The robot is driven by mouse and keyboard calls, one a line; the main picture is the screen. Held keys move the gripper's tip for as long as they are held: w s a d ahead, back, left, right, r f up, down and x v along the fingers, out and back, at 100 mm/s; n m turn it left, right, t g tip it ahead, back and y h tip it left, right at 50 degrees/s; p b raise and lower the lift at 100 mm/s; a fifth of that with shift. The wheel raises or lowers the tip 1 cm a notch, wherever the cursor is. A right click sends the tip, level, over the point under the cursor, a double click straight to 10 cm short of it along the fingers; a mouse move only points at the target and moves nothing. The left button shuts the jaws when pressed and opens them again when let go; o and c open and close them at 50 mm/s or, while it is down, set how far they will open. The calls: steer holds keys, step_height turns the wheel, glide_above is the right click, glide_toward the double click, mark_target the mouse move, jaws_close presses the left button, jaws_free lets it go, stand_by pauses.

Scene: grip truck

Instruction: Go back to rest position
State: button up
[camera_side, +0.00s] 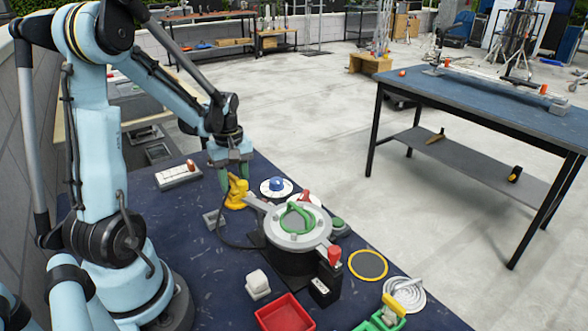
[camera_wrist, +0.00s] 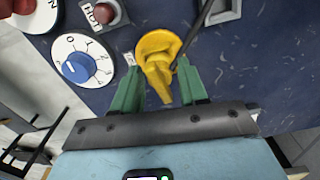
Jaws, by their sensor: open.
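My gripper (camera_side: 232,172) is at the far part of the blue work table, pointing down. In the wrist view its two green fingers (camera_wrist: 158,90) are spread apart. A yellow figure-like object (camera_side: 237,194) stands on the table just below the fingers in the side view. In the wrist view the yellow object (camera_wrist: 158,58) shows beyond the fingertips, its lower end reaching into the gap between them. I cannot tell whether the fingers touch it.
A blue-knobbed dial (camera_side: 277,186), a round grey fixture with a green handle (camera_side: 297,220), a red tray (camera_side: 285,314) and a white block (camera_side: 258,284) are on the table. A yellow-rimmed disc (camera_side: 367,265) lies right. A second table (camera_side: 470,95) stands apart across open floor.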

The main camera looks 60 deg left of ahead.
steer(key=m, duration=0.6)
stand_by(0.3)
steer(key=o, duration=0.4)
steer(key=shift+r, duration=0.25)
steer(key=o, duration=0.7)
steer(key=r+n, duration=0.1)
steer(key=r, duration=0.3)
steer(key=w+a+r+n, duration=0.1)
steer(key=r, duration=0.1)
steer(key=shift+w+n, duration=0.1)
steer(key=shift+n, duration=0.2)
step_height(320, 180, up, 12)
steer(key=s+f+n, duration=0.1)
steer(key=n, duration=0.4)
steer(key=shift+d+f, duration=0.15)
steer(key=shift+f, duration=2.2)
steer(key=shift+d+f, duration=0.15)
steer(key=shift+f, duration=2.15)
steer(key=shift+r, duration=5)
